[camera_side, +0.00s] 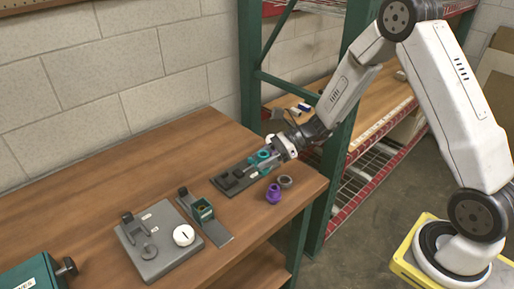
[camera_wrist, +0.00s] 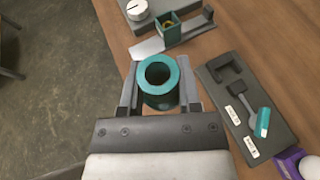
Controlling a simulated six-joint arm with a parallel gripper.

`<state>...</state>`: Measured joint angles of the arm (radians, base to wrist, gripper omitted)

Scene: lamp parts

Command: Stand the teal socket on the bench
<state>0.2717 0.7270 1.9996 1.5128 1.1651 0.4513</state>
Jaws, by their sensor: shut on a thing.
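The teal socket (camera_wrist: 158,82) is a short hollow cylinder. In the wrist view its round open end faces the camera. It sits between the two fingers of my gripper (camera_wrist: 158,92), which is shut on it. In the side view the socket (camera_side: 263,155) shows at the tip of my gripper (camera_side: 269,156), near the dark tray on the bench (camera_side: 200,150). I cannot tell whether the socket's lower end touches anything.
The dark tray (camera_side: 228,183) holds a black bracket and a teal-ended part (camera_wrist: 262,122). A purple part (camera_side: 273,194) and a grey ring (camera_side: 285,181) stand near the bench's right edge. A green box (camera_side: 202,210) and a grey plate (camera_side: 155,246) lie left. A white ball (camera_wrist: 310,167) shows at lower right.

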